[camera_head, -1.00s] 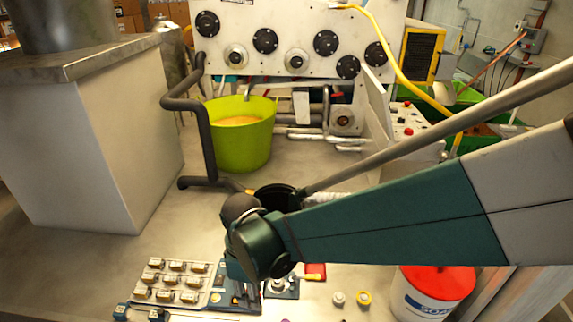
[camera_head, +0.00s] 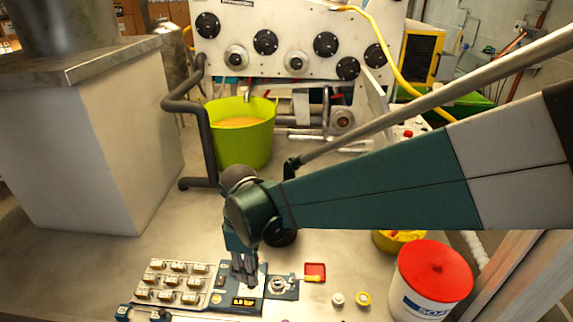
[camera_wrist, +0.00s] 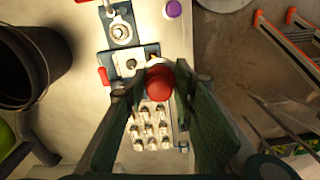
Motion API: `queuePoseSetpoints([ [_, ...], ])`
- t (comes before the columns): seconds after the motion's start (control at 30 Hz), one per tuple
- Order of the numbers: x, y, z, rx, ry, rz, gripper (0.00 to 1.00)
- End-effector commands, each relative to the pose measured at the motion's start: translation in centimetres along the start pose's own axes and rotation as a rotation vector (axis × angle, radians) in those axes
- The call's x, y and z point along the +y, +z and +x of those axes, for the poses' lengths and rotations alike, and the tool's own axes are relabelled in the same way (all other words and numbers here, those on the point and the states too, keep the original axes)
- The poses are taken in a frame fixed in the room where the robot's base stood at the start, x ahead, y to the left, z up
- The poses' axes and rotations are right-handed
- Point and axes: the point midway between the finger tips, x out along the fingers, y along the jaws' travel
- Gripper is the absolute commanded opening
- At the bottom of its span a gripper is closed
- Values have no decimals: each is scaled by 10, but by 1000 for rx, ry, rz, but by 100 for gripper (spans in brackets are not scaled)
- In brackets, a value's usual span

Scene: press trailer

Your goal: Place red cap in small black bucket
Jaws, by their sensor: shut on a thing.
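The red cap (camera_wrist: 160,84) is between the fingertips of my gripper (camera_wrist: 158,92) in the wrist view, and the gripper is shut on it. In the head view my gripper (camera_head: 245,274) points down over the small panel with a display; the cap cannot be made out there. The small black bucket (camera_head: 283,238) stands just behind and right of the gripper, mostly hidden by my arm. In the wrist view the black bucket (camera_wrist: 28,68) is at the left, apart from the cap, with its opening partly visible.
A block of several valves (camera_head: 170,282) lies left of the gripper. A red square tray (camera_head: 315,272) and a white bucket with a red lid (camera_head: 436,270) are to the right. A lime tub (camera_head: 243,150) stands behind. A purple knob (camera_wrist: 173,9) shows in the wrist view.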

Motion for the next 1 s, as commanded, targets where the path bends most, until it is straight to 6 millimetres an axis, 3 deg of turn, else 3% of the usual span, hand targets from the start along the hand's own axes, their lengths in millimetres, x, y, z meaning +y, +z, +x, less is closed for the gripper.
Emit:
queuePoseSetpoints([
  [0.43,88,-26,-17,1,4,4,0],
  [1.0,206,-43,-21,1,8,7,0],
])
